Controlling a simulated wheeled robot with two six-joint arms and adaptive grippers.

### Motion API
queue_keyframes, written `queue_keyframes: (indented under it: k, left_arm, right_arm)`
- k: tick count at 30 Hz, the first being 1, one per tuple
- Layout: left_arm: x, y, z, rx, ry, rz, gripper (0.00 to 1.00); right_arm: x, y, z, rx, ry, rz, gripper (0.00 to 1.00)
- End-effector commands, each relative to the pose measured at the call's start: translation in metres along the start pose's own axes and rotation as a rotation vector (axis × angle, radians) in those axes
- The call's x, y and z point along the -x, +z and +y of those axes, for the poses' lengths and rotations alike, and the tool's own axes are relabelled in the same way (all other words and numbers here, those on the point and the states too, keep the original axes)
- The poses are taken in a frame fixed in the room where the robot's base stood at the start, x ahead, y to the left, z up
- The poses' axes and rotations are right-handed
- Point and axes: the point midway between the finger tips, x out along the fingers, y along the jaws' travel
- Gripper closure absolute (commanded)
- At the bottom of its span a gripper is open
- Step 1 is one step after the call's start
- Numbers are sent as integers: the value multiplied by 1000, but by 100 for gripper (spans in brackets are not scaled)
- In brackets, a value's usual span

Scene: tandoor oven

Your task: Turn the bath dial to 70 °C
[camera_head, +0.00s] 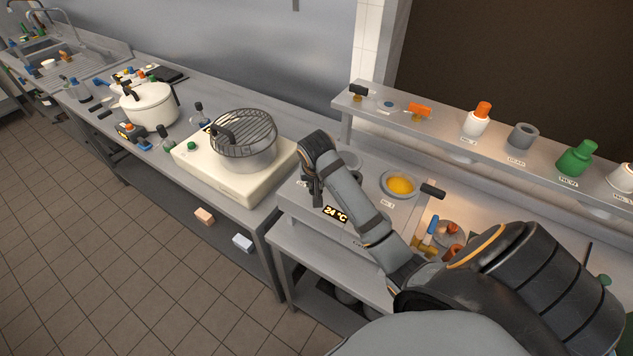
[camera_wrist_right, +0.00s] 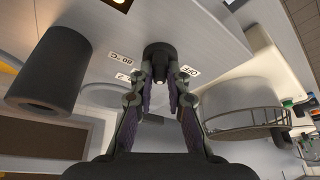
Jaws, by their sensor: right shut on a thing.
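The bath (camera_head: 395,215) is a grey metal unit on the bench, with a lit display (camera_head: 336,213) reading 24 °C. In the right wrist view the dark round dial (camera_wrist_right: 158,52) sits on the bath's front panel, with an OFF label (camera_wrist_right: 185,71) and an 80 °C label (camera_wrist_right: 123,57) around it. My right gripper (camera_wrist_right: 160,88) is shut on the dial, its two fingers on either side. In the head view my right gripper (camera_head: 313,198) is at the bath's left front and hides the dial. I cannot tell where the dial points. My left gripper is not in view.
A bowl of yellow liquid (camera_head: 400,185) sits in the bath's top, with a black handle (camera_head: 432,190) beside it. A cream hotplate with a pot and wire basket (camera_head: 244,140) stands left. A shelf (camera_head: 460,128) with bottles runs behind.

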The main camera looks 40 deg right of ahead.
Motion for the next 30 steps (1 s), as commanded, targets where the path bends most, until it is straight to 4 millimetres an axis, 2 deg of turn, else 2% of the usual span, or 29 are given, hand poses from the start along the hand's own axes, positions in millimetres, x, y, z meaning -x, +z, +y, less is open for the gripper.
queue_keyframes:
  k: [15,30]
  left_arm:
    - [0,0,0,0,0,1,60]
    - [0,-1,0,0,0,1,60]
  right_arm:
    - [0,-2,-3,-395,161,3,100]
    - [0,-3,-3,-545,225,5,100]
